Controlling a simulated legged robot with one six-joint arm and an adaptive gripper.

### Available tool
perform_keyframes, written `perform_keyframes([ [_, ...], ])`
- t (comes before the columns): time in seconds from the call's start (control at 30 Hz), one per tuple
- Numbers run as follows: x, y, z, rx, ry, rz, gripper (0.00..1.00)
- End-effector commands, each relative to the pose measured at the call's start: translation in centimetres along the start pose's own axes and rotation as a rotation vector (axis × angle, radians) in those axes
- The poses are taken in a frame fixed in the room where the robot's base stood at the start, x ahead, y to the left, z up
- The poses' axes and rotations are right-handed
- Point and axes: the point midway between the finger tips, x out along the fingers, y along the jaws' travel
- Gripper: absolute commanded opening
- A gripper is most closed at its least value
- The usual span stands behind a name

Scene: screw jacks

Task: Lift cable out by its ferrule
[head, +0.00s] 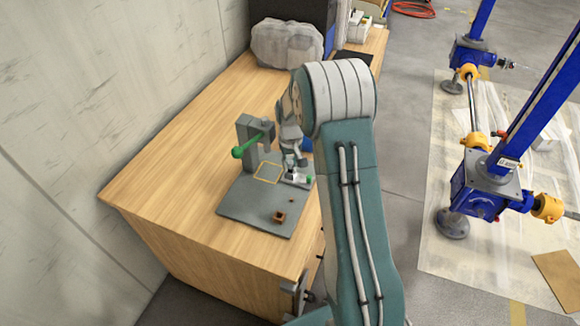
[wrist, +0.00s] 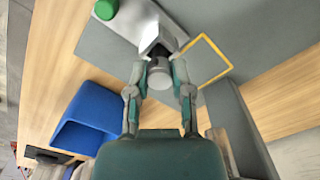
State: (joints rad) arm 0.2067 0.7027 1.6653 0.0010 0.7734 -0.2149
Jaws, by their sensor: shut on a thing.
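My gripper (wrist: 160,68) is shut on a short grey cylinder, which looks like the ferrule (wrist: 160,84), in the wrist view. The ferrule sits between the two fingertips, right beside a pale angular metal holder (wrist: 151,38). I cannot tell whether it still touches that holder. The cable itself cannot be made out. In the head view my gripper (head: 291,162) is low over the grey base plate (head: 245,204), partly hidden behind my arm; the ferrule is too small to tell there.
A grey stand (head: 246,131) with a green-knobbed lever (head: 238,152) rises beside my gripper. A blue bin (wrist: 84,118) stands nearby. The bench's left side is clear.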

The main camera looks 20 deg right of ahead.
Motion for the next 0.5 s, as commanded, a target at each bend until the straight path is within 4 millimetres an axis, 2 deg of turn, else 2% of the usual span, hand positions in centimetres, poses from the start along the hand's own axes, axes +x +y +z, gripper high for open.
perform_keyframes([
  [0.17,-1.0,0.0,0.0,0.000,0.001,0.001,0.00],
  [0.3,-3.1,0.1,0.0,0.000,0.003,0.001,0.00],
  [0.5,-6.1,0.2,2.4,0.001,0.004,0.001,0.00],
])
